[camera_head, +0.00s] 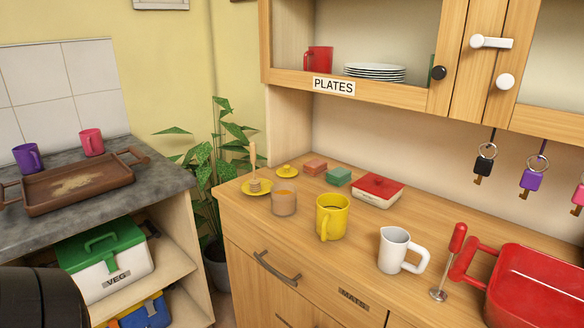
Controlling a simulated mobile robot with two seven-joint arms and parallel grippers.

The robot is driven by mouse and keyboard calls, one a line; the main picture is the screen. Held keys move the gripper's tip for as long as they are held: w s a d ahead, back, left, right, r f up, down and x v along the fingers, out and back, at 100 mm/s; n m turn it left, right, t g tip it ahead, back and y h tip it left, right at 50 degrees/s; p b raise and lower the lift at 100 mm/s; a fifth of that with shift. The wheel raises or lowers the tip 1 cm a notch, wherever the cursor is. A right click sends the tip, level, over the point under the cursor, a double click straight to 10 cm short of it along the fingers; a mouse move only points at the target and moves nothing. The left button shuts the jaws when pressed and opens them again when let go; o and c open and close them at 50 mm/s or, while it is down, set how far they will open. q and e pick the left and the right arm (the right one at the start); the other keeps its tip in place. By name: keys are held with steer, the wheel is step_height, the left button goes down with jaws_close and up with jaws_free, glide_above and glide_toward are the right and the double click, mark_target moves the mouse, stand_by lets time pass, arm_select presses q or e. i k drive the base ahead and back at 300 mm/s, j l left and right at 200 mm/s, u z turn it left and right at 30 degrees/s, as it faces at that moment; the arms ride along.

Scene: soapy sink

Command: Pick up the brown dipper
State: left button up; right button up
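The brown dipper (253,169) is a light wooden honey dipper with a ridged head at its lower end. It stands upright, head down, on a yellow saucer (265,190) near the left end of the wooden counter. A small pot (284,204) with orange-brown contents stands just in front of it to the right. A yellow lid (287,170) with a knob lies behind it to the right. Neither of my grippers shows in this view.
A yellow mug (332,218), a white mug (394,252), a red-handled tool (450,258) and a red basin (540,285) stand further right on the counter (300,245). Sponges (338,177) and a red-topped box (378,190) lie behind. A plant (226,155) stands left.

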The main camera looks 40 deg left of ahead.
mark_target(254, 184)
steer(key=u, duration=1.6)
